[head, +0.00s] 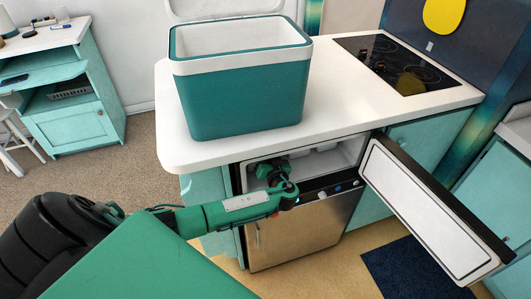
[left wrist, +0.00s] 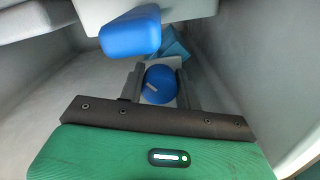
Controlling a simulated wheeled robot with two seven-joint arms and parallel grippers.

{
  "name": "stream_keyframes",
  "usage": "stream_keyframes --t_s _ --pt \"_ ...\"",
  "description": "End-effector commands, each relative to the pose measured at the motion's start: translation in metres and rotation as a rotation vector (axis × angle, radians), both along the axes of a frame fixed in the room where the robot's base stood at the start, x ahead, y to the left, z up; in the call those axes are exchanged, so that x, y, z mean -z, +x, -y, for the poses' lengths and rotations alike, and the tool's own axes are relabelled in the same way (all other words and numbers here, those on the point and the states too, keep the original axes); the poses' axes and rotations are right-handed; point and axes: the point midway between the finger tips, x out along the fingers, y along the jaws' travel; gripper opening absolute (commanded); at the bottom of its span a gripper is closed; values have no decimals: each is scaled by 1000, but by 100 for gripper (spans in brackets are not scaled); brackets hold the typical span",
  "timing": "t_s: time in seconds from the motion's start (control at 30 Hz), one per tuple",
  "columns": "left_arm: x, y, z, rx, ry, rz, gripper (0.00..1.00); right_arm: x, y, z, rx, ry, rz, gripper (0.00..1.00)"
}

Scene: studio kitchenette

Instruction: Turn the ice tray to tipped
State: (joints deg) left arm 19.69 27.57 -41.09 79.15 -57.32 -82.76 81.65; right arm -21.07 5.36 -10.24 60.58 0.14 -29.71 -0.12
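My left gripper (head: 275,172) reaches into the open freezer compartment (head: 345,152) under the counter; its fingertips are hard to make out in the head view. In the left wrist view, the fingers of my left gripper (left wrist: 160,90) stand apart on either side of a round blue knob (left wrist: 158,84) with a pale mark. I cannot tell whether they press on it. A rounded blue block (left wrist: 130,30) sits just above, with a teal-blue piece (left wrist: 172,45) behind. The ice tray cannot be clearly told apart in either view. My right gripper is not in view.
The freezer door (head: 425,208) hangs open to the right. A teal cooler (head: 245,95) stands open on the white counter (head: 335,85), with a black cooktop (head: 395,63) to its right. Grey compartment walls (left wrist: 235,70) lie close around the gripper. A steel front (head: 295,230) is below the compartment.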

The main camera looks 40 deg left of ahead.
Motion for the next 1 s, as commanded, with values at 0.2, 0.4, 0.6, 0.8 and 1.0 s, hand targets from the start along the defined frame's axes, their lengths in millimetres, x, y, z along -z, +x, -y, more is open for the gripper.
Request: stream_keyframes --t_s 0.2,0.4,0.6,0.8,1.0 --pt "1 0 0 0 17 -25 11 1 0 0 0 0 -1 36" --pt "0 0 0 0 73 -97 11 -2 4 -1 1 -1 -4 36" --pt "-1 0 0 -1 85 -110 11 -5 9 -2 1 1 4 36" --pt "-1 0 0 -1 85 -110 46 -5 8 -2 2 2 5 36" --pt "-1 0 0 -1 84 -109 56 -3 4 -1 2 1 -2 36"
